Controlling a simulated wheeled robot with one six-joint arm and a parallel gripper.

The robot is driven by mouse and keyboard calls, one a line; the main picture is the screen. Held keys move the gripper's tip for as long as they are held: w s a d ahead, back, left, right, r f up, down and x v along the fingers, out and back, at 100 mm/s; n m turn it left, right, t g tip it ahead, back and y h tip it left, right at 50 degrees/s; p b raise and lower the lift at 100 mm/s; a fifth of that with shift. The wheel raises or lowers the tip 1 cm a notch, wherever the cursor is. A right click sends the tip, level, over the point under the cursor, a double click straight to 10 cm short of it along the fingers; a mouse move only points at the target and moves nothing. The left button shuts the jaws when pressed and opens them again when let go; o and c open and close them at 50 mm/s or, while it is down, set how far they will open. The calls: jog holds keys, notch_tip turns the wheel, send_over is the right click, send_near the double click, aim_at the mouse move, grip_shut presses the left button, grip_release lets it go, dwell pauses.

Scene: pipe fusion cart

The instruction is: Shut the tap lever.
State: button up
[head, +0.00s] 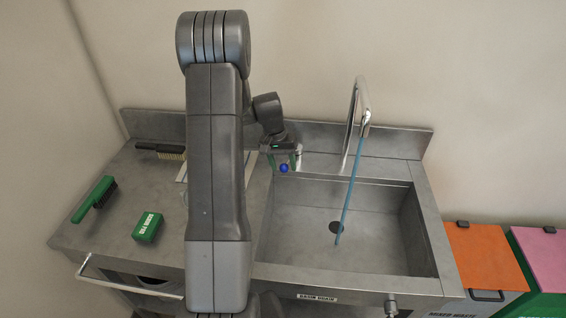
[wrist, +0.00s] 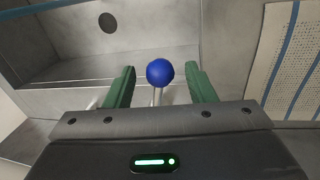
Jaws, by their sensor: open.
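The tap lever shows as a blue ball knob (wrist: 160,72) on a thin metal stem in the wrist view. The knob also shows in the head view (head: 284,168), at the left edge of the sink. My gripper (wrist: 160,69) is open, with one green finger on each side of the knob and a visible gap to both. The tap (head: 361,105) is a tall chrome spout behind the sink. A blue stream of water (head: 350,185) runs from its outlet to the drain. The lower stem is hidden behind my gripper.
The steel sink basin (head: 390,240) lies right of my gripper. On the left counter are a green box (head: 147,228), a green brush (head: 95,199) and a dark-handled brush (head: 160,151). Orange (head: 482,255) and pink (head: 545,250) lidded bins stand at the right.

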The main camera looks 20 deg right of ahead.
jog(key=shift+f, duration=0.2)
jog(key=shift+c, duration=0.2)
grip_shut()
jog(key=shift+s+d+f+n+b, duration=0.15)
jog(key=shift+s+d+n+b, duration=0.35)
jog(key=shift+b, duration=0.35)
jog(key=shift+s+d+r+n+t+b, duration=0.2)
jog(key=shift+s+d+n+b, duration=0.2)
jog(key=shift+n, duration=0.2)
jog(key=shift+s+d+r+n+t+b, duration=0.1)
jog(key=shift+s+d+n+t+b, duration=0.15)
jog(key=shift+d+n, duration=0.3)
jog(key=shift+o, duration=0.2)
grip_release()
jog(key=shift+f, duration=0.1)
